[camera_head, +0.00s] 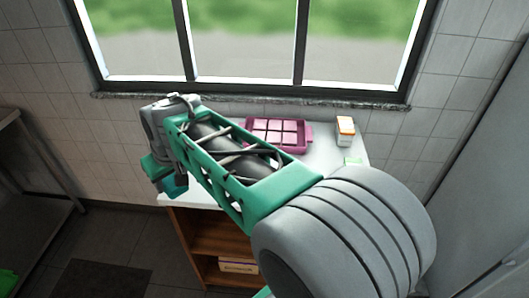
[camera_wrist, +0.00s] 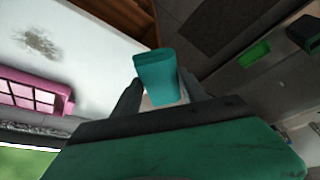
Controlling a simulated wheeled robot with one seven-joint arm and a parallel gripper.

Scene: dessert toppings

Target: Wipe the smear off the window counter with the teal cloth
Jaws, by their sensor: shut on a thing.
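The teal cloth (camera_wrist: 157,72) is a folded block held between the two dark fingers of my gripper (camera_wrist: 160,90), which is shut on it. In the head view the cloth (camera_head: 180,187) shows as a small teal patch under my gripper (camera_head: 168,182), at the left end of the white window counter (camera_head: 325,152). The wrist view shows the smear (camera_wrist: 38,44), a speckled grey-brown patch on the counter, to the left of the cloth and apart from it. My arm hides the smear in the head view. I cannot tell whether the cloth touches the counter.
A pink compartment tray (camera_head: 304,135) lies on the counter near the window; it also shows in the wrist view (camera_wrist: 62,92). A wooden shelf unit (camera_head: 205,232) is below.

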